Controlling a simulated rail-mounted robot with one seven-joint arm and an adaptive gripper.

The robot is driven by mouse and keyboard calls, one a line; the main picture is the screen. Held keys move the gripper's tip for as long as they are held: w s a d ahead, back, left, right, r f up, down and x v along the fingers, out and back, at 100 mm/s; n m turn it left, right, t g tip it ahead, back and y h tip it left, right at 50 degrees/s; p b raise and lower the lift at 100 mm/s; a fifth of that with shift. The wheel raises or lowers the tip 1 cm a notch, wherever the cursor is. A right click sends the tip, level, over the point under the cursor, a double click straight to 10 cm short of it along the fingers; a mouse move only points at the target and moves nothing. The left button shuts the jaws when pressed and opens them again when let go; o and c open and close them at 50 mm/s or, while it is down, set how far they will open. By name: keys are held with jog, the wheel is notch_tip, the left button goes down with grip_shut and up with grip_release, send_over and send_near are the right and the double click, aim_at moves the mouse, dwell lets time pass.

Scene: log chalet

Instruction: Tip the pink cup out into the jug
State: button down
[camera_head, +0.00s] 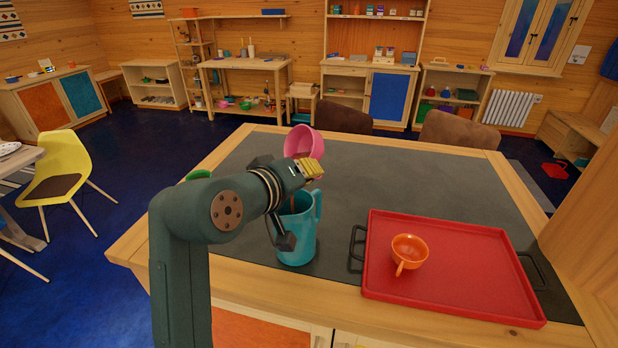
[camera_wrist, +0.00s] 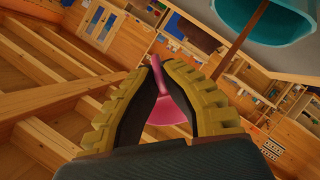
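My gripper (camera_head: 308,168) is shut on the pink cup (camera_head: 303,142), which is tilted and held above the table, up and beyond the jug's mouth. In the wrist view, my yellow-padded fingers (camera_wrist: 157,78) close around a thin part of the pink cup (camera_wrist: 172,112), seemingly its handle. The teal jug (camera_head: 298,245) stands upright on the table, its handle on the right; my arm and gripper partly cover its mouth. The jug (camera_wrist: 240,14) also shows at the top right of the wrist view.
A red tray (camera_head: 460,285) with dark handles lies at the table's right, holding an orange cup (camera_head: 408,252). A green object (camera_head: 198,175) is partly hidden behind my arm. Brown chairs (camera_head: 455,130) stand beyond the table. The grey tabletop (camera_head: 400,175) is clear behind the tray.

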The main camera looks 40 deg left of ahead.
jog(key=shift+f+n+t+b, duration=0.45)
jog(key=shift+t+b, duration=0.65)
jog(key=shift+b, duration=1)
notch_tip(320, 180, up, 4)
jog(key=m+g+p, duration=0.1)
jog(key=g+p, duration=0.2)
jog(key=p, duration=0.2)
jog(key=g+p, duration=0.2)
jog(key=p, duration=0.3)
jog(key=shift+f+m+g, duration=0.2)
jog(key=shift+m+g, duration=0.15)
jog(key=shift+g, duration=0.05)
notch_tip(320, 180, up, 3)
jog(key=m+g+y, duration=0.1)
jog(key=g, duration=0.6)
jog(key=shift+f, duration=0.2)
